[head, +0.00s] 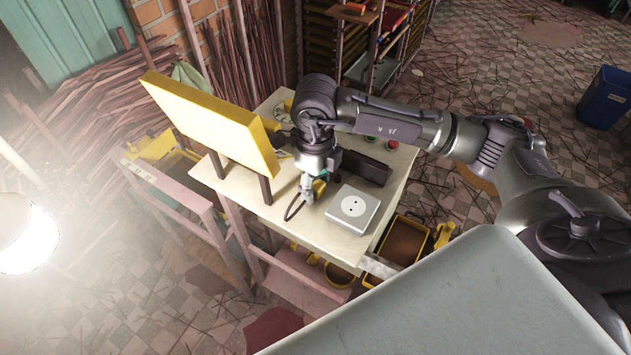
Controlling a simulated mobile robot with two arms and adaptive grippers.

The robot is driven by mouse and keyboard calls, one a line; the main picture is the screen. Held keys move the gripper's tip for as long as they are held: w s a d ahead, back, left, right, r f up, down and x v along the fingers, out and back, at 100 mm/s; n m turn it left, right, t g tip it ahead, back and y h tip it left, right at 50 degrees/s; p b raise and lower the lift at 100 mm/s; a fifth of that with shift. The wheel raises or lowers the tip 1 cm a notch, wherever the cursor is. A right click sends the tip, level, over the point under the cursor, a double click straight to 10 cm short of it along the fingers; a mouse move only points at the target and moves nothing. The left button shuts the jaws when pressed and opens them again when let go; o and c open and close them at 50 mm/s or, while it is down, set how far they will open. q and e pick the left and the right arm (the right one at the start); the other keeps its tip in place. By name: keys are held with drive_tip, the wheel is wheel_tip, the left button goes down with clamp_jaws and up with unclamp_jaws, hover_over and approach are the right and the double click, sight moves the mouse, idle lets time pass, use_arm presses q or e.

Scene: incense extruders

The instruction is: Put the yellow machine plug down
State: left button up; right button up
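My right gripper (311,186) points down over the pale tabletop, left of the white socket box. A dark cable (292,210) loops down from there on the left. The fingers partly hide the plug, and its exact height over the table is hard to tell. The white socket box (354,206), with a round two-hole outlet on top, sits near the table's front right edge. My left gripper is not in view.
The pale table (330,236) has a yellow panel (215,122) standing on its left side. A dark block (366,168) and red and green buttons (380,142) lie behind the socket box. Yellow bins (405,240) stand below. Stick bundles (85,125) lean at left.

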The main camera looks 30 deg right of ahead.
sight(315, 183)
drive_tip(key=shift+r+p, duration=0.4)
drive_tip(key=shift+p, duration=0.05)
drive_tip(key=shift+r+p, duration=0.45)
drive_tip(key=shift+p, duration=0.1)
wheel_tip(315, 183, up, 2)
drive_tip(key=shift+r+b, duration=0.15)
drive_tip(key=shift+b, duration=1.05)
wheel_tip(315, 183, up, 9)
drive_tip(key=b, duration=0.2)
drive_tip(key=shift+r, duration=0.15)
